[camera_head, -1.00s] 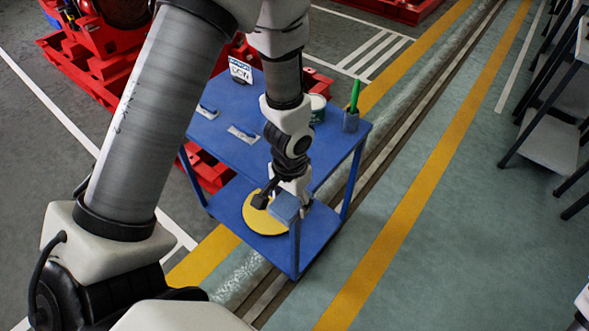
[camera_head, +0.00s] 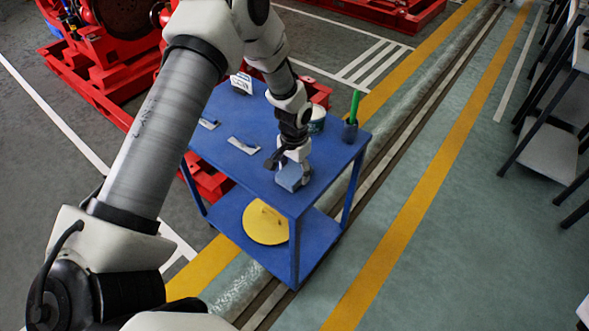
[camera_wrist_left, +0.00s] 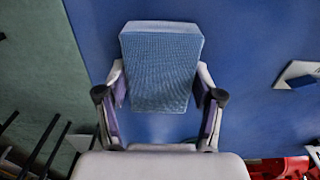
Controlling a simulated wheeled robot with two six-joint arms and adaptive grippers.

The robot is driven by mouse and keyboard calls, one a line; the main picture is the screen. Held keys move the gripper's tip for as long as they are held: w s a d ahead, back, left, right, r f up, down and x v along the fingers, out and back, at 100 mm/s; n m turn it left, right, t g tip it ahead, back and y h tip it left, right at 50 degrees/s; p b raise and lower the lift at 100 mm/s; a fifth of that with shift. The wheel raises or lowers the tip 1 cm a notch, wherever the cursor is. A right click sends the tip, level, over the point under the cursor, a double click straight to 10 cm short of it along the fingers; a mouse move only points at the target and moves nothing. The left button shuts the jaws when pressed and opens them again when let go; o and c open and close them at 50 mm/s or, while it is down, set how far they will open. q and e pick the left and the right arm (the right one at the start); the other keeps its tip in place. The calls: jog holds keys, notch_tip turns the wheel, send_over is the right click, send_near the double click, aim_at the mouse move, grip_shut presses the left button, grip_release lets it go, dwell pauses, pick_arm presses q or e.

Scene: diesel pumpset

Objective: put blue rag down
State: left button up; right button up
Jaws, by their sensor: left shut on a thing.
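The blue rag (camera_head: 289,178) is a light blue, folded, block-like piece in my left gripper (camera_head: 294,170). It is at the near corner of the blue cart's top (camera_head: 262,168) in the head view. I cannot tell whether it touches the top. In the left wrist view, the rag (camera_wrist_left: 160,68) sits between the two fingers of the left gripper (camera_wrist_left: 161,92), which are shut on its sides. The blue cart top (camera_wrist_left: 255,60) fills most of the background there. My right gripper is not in view.
On the cart top are a green-handled item in a holder (camera_head: 351,130), a can (camera_head: 317,118), a small sign (camera_head: 241,83) and two flat tools, one (camera_head: 243,146) nearer. A yellow disc (camera_head: 265,222) lies on the lower shelf. Red machinery (camera_head: 105,50) stands behind.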

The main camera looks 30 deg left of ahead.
aim_at(294, 171)
pick_arm(q)
jog(key=o, duration=1.2)
jog(key=shift+f, duration=0.1)
jog(key=shift+o, duration=0.2)
notch_tip(294, 171, up, 12)
jog(key=shift+r, duration=0.2)
jog(key=shift+s, duration=0.1)
